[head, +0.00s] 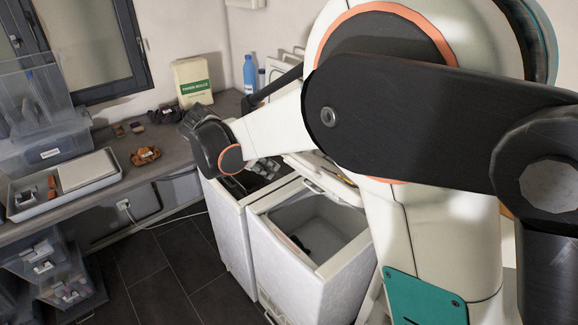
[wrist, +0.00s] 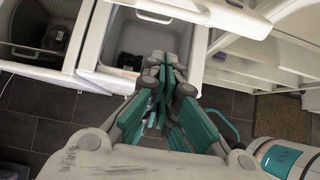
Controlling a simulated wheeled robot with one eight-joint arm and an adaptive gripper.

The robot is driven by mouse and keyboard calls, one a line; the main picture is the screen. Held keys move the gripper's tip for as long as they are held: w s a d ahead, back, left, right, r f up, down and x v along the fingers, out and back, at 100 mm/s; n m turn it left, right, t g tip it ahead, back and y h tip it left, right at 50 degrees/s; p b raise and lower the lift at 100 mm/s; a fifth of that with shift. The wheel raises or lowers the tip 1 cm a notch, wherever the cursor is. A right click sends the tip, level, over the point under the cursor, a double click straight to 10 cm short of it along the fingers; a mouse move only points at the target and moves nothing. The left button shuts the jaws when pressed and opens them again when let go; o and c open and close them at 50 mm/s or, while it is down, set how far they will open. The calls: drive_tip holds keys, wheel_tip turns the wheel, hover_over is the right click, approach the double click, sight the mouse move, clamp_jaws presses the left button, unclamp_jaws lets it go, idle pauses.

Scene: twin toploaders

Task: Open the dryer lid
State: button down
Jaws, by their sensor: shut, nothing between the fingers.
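Two white top-loading machines stand side by side, a left one (head: 231,235) and a right one (head: 300,275). I cannot tell from markings which is the dryer. The right machine's top is open, showing a pale tub (head: 318,222) with a small dark item inside; the tub also shows in the wrist view (wrist: 120,38). A pale raised panel (head: 325,178), perhaps its lid, is at its back, partly hidden by my arm.
A grey counter (head: 180,158) on the left carries a tray (head: 62,195), clear bins, a yellow-green box (head: 193,82) and small items. A blue bottle (head: 249,74) stands behind. White shelving (wrist: 245,65) is at right in the wrist view. Dark floor tiles (head: 185,275) are clear in front.

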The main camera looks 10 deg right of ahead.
drive_tip(key=b+x, duration=0.1)
drive_tip(key=x, duration=0.9)
drive_tip(key=shift+w+d+r, duration=0.2)
drive_tip(key=shift+d+r, duration=0.1)
drive_tip(key=shift+r, duration=0.35)
drive_tip(key=shift+w+d+r, duration=0.15)
drive_tip(key=shift+d+r, duration=0.1)
drive_tip(key=shift+r, duration=0.35)
drive_tip(key=shift+w+d+r, duration=0.2)
drive_tip(key=shift+d+r, duration=0.1)
drive_tip(key=shift+r, duration=0.35)
drive_tip(key=w+d+r+g+y+p, duration=0.25)
drive_tip(key=w+d+r+p, duration=0.5)
drive_tip(key=d+r, duration=0.45)
drive_tip(key=w+d+r+y+p, duration=0.1)
drive_tip(key=w+d+r+p, duration=0.2)
drive_tip(key=w+d+p, duration=0.2)
drive_tip(key=w+d+r+y+p, duration=0.1)
drive_tip(key=w+d+r+p, duration=0.3)
drive_tip(key=w+d, duration=0.3)
drive_tip(key=shift+d+r+g+y+p, duration=0.35)
drive_tip(key=shift+d+g+p, duration=0.1)
drive_tip(key=shift+d, duration=2.15)
